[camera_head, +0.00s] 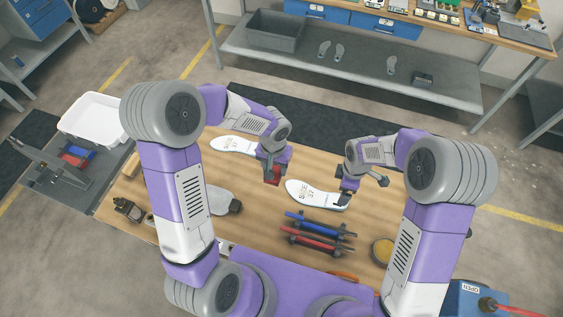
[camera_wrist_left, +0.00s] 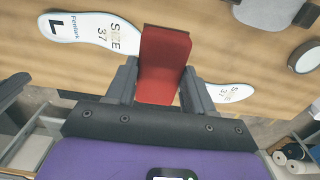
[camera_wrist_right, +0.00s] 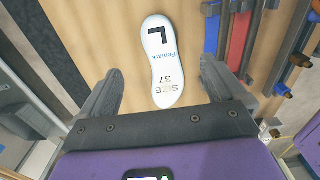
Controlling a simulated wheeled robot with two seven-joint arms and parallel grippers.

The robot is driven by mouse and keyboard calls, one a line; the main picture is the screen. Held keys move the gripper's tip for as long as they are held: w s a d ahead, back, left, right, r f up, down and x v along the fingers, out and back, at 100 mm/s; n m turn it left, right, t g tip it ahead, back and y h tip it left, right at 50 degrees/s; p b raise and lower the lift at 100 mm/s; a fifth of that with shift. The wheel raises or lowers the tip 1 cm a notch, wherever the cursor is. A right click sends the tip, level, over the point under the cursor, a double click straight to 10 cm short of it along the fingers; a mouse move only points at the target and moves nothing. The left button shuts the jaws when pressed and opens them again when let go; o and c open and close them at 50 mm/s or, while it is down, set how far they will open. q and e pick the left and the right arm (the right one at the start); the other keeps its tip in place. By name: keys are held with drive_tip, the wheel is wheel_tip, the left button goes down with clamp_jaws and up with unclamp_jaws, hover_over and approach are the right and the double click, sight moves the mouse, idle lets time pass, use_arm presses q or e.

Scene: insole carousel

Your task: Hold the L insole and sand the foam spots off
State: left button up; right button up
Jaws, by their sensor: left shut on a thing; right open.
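The L insole (camera_head: 312,194), white with "L" and "SIZE 37" printed on it, lies flat on the wooden table. It also shows in the left wrist view (camera_wrist_left: 85,29). My right gripper (camera_head: 346,199) is open above its right end; in the right wrist view the insole (camera_wrist_right: 161,60) lies between the spread fingers, and I cannot tell whether they touch it. My left gripper (camera_head: 271,176) is shut on a red block (camera_wrist_left: 163,66), held above the table between the two insoles. A second insole (camera_head: 235,146) lies farther left. I cannot make out foam spots.
A rack with blue and red bars (camera_head: 318,226) lies on the near side of the L insole. A round yellow tin (camera_head: 382,249) stands near the right arm. A white bin (camera_head: 95,120) stands at the left. A bench with a shelf (camera_head: 360,72) is behind.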

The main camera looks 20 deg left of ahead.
use_arm(q)
drive_tip(key=w+d+f, duration=0.3)
drive_tip(key=d+f, duration=0.1)
drive_tip(key=d, duration=0.5)
drive_tip(key=shift+d+f, duration=0.3)
drive_tip(key=shift+d, duration=0.1)
use_arm(e)
wheel_tip(320, 180, down, 12)
drive_tip(key=shift+w+f, duration=0.1)
drive_tip(key=shift+w, duration=0.05)
drive_tip(key=shift+c, duration=0.3)
drive_tip(key=c, duration=1.1)
drive_tip(key=shift+o, duration=0.2)
